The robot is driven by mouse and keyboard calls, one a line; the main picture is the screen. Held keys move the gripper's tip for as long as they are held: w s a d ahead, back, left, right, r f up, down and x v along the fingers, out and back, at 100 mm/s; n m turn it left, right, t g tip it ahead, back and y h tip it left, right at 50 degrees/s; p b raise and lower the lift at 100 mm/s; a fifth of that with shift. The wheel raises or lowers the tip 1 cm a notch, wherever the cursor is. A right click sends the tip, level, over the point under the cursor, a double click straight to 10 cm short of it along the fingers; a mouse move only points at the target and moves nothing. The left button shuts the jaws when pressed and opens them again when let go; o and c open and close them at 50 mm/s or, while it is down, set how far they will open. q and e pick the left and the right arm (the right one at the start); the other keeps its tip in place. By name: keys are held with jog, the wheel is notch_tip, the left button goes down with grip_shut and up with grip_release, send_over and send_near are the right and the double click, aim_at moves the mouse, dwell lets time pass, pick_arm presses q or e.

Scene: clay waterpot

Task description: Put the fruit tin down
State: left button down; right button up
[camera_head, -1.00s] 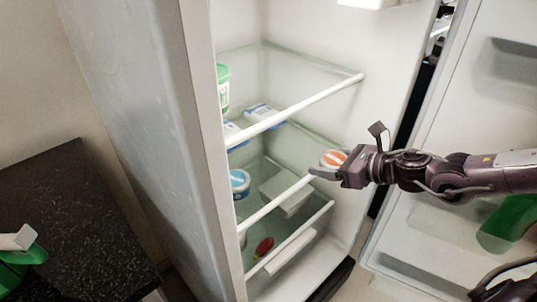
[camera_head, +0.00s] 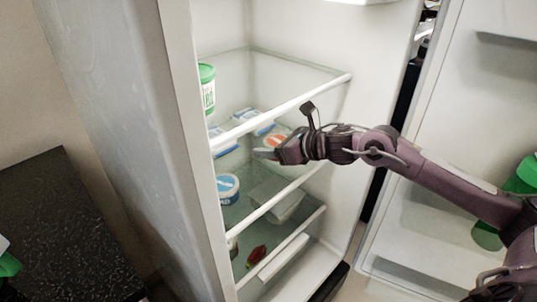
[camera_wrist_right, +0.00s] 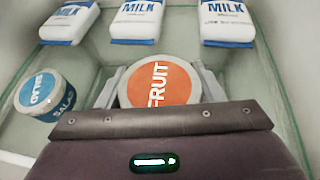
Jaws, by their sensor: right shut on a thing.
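The fruit tin (camera_wrist_right: 160,84) has an orange lid with the word FRUIT and a pale rim. In the right wrist view it sits between the fingers of my right gripper (camera_wrist_right: 160,90), which is shut on it. In the head view the tin (camera_head: 275,140) is partly hidden behind my right gripper (camera_head: 275,150), inside the open fridge near the middle glass shelf. I cannot tell whether the tin touches a shelf. My left gripper is not in view.
A blue salad tub (camera_head: 228,188) stands left of my right gripper; it also shows in the wrist view (camera_wrist_right: 40,95). Several milk cartons (camera_wrist_right: 137,20) lie beyond the tin. A green-lidded tub (camera_head: 207,88) stands higher up. White shelf edges (camera_head: 285,108) and the open door (camera_head: 440,190) bound the space.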

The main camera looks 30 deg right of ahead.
aim_at(268, 162)
jog(key=shift+w+a, duration=0.35)
jog(key=shift+w, duration=0.15)
notch_tip(268, 162, down, 3)
jog(key=shift+b, duration=0.35)
jog(key=shift+f, duration=0.25)
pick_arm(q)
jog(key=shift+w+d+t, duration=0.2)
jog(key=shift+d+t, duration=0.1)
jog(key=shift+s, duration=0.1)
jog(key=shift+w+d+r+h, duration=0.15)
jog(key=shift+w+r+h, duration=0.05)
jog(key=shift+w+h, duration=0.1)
pick_arm(e)
jog(key=o, duration=0.7)
jog(key=shift+f, duration=0.1)
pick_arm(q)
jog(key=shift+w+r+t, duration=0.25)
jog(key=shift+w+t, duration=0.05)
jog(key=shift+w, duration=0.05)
pick_arm(e)
jog(key=o, duration=0.5)
